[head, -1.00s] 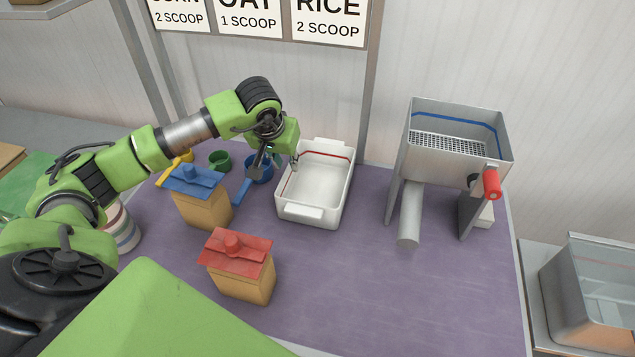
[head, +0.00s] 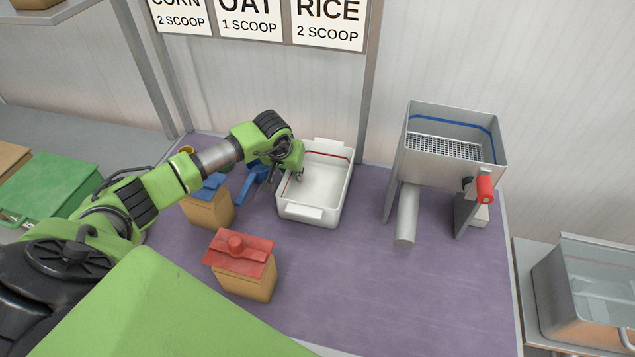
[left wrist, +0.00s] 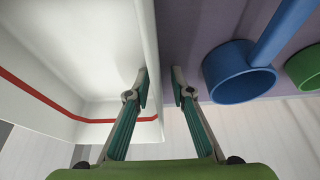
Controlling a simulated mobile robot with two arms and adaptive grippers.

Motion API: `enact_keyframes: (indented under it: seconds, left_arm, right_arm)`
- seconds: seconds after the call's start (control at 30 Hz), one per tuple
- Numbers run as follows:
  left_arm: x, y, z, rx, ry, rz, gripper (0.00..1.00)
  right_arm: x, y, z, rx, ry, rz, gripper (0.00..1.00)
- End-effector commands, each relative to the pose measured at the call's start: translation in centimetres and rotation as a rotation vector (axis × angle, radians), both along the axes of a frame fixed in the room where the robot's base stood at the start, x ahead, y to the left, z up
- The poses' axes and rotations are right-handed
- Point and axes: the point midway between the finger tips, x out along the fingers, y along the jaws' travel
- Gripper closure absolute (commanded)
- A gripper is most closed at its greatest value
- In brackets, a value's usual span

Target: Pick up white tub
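The white tub (head: 318,187) is an open rectangular box with a red line inside and a handle at each end. It stands on the purple tabletop left of the metal hopper. My left gripper (head: 288,174) is at the tub's left side wall. In the left wrist view the gripper (left wrist: 162,88) is open, one finger over the inside of the tub (left wrist: 100,55) and the other outside, with the side wall between them. I cannot tell whether either finger touches the wall. My right gripper is not in view.
A blue scoop (left wrist: 238,72) lies close outside the gripper, with a green scoop (left wrist: 304,68) beside it. Blue-lidded (head: 208,207) and red-lidded (head: 242,265) boxes stand left and in front. The metal hopper (head: 450,150) stands right. The front-right table (head: 390,295) is clear.

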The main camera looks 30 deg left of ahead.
Motion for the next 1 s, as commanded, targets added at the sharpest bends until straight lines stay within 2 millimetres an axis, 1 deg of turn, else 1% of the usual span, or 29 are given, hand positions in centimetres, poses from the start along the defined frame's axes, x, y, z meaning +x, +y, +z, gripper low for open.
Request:
enact_keyframes:
  seconds: [0.13, 0.17, 0.2, 0.23, 0.57, 0.67, 0.77, 1.0]
  left_arm:
    - [0.0, 0.0, 0.0, 0.000, 0.000, 0.000, 0.78]
    - [0.0, 0.0, 0.0, 0.000, 0.000, 0.000, 0.86]
    - [0.0, 0.0, 0.0, 0.000, 0.000, 0.000, 0.97]
    - [0.0, 0.0, 0.0, 0.000, 0.000, 0.000, 1.00]
    - [0.0, 0.0, 0.1, -0.001, -0.001, 0.001, 1.00]
    - [0.1, 0.0, 0.5, -0.001, -0.002, 0.001, 1.00]
    - [0.2, 0.1, 1.7, 0.001, -0.007, -0.001, 1.00]
    - [0.2, 0.1, 6.6, 0.001, -0.007, 0.000, 1.00]
  right_arm:
    - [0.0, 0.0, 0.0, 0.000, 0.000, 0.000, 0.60]
    - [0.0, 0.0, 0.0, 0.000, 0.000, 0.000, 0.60]
    - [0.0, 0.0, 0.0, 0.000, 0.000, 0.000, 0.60]
    - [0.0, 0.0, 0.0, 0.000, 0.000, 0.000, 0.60]
    - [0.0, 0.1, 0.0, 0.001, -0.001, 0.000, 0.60]
    - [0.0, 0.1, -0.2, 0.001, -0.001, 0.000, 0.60]
    - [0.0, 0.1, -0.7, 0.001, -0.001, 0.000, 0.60]
    - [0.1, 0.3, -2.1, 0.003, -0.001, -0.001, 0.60]
